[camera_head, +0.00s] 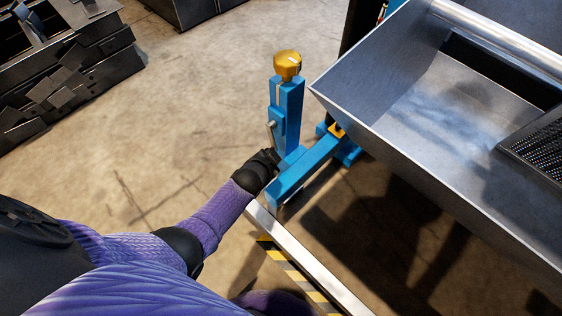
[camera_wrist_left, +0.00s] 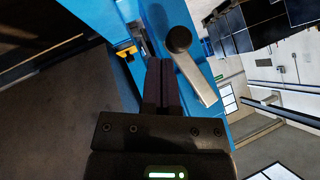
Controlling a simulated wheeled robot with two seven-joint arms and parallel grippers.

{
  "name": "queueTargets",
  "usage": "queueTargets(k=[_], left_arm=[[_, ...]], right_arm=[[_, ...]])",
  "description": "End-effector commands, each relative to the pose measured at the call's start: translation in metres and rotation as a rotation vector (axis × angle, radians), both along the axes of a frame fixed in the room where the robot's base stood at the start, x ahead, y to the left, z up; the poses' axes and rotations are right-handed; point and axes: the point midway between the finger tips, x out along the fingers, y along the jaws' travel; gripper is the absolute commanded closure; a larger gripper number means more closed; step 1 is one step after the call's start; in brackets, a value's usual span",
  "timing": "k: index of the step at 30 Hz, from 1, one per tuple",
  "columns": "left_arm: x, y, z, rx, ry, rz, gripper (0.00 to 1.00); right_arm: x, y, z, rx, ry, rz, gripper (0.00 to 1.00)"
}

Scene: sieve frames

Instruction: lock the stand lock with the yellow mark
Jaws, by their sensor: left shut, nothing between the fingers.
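The blue stand (camera_head: 287,115) stands upright on a blue foot beside the metal trough, with a yellow knob (camera_head: 287,65) on top. A grey lever (camera_head: 271,134) is on its left side. In the left wrist view the lever (camera_wrist_left: 196,78) is large, pivots at a dark round cap and slants down to the right. A small yellow part (camera_head: 337,130) is on the blue foot. My left gripper (camera_head: 272,158) is at the stand's lower left, just below the lever. In the wrist view its fingers (camera_wrist_left: 161,75) are together, left of the lever; contact cannot be told. My right gripper is out of view.
The metal trough (camera_head: 400,75) fills the right side, with a dark mesh (camera_head: 540,150) in it. A metal rail (camera_head: 300,262) with yellow-black stripes runs below the stand. Dark bins (camera_head: 60,80) are at upper left. The floor (camera_head: 180,110) between is clear.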

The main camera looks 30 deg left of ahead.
Motion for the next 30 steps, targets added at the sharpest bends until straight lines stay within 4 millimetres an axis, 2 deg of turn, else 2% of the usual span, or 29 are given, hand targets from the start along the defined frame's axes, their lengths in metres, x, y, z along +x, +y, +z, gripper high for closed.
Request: queueTargets(k=[3, 10, 30], left_arm=[[0.001, 0.011, -0.006, 0.002, 0.003, 0.000, 1.00], [0.003, 0.022, -0.010, 0.000, 0.001, 0.000, 1.00], [0.005, 0.028, -0.013, -0.002, 0.002, 0.000, 1.00]], right_arm=[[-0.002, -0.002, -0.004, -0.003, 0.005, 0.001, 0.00], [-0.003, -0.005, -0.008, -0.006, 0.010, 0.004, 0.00], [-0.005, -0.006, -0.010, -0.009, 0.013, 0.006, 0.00]])
